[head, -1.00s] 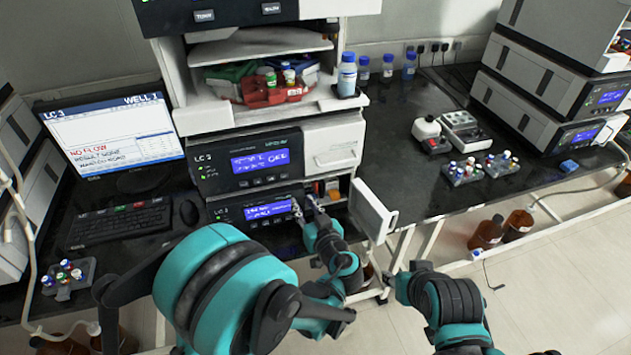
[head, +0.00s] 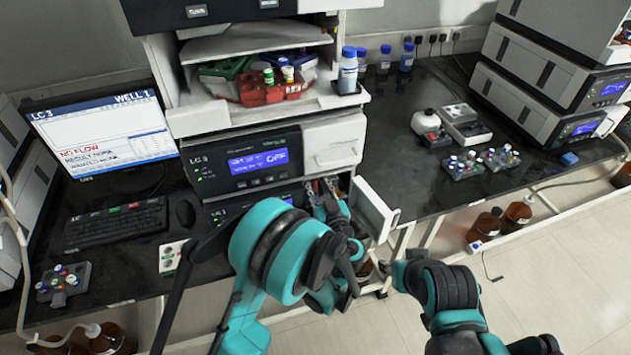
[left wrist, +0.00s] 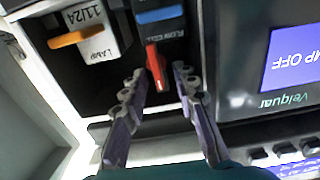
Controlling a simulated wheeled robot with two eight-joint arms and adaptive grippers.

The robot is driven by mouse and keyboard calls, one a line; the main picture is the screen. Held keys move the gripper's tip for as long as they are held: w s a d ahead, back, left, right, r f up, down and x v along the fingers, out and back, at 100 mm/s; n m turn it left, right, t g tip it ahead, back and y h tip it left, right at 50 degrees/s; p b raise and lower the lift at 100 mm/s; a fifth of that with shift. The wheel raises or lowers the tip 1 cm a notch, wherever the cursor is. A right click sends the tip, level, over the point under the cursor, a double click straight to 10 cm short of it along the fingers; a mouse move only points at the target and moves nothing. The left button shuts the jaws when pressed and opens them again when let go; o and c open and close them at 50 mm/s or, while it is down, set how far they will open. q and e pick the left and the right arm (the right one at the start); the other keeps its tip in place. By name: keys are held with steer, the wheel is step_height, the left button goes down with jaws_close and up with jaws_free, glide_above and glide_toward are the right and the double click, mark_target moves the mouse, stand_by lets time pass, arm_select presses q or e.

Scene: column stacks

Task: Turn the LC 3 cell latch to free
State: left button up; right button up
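The red cell latch (left wrist: 157,68) stands out below the blue flow cell block (left wrist: 160,17) in the left wrist view. My left gripper (left wrist: 160,74) is open, with one fingertip on each side of the latch; I cannot tell whether either touches it. In the head view my left gripper (head: 321,187) is at the open compartment of the lower LC 3 unit, and my arm hides much of that unit. My right arm (head: 440,290) hangs at the lower right; its fingers cannot be made out.
An orange lever (left wrist: 70,39) on the white lamp block (left wrist: 92,30) is left of the latch. The opened compartment door (head: 375,210) stands right of my left gripper. The LAMP OFF display (left wrist: 293,58) is right of the compartment. Vial racks (head: 463,166) stand on the right bench.

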arm_select(q)
steer(key=shift+w+a, duration=0.1)
steer(key=shift+w, duration=0.15)
steer(key=shift+c, duration=0.2)
jaws_close()
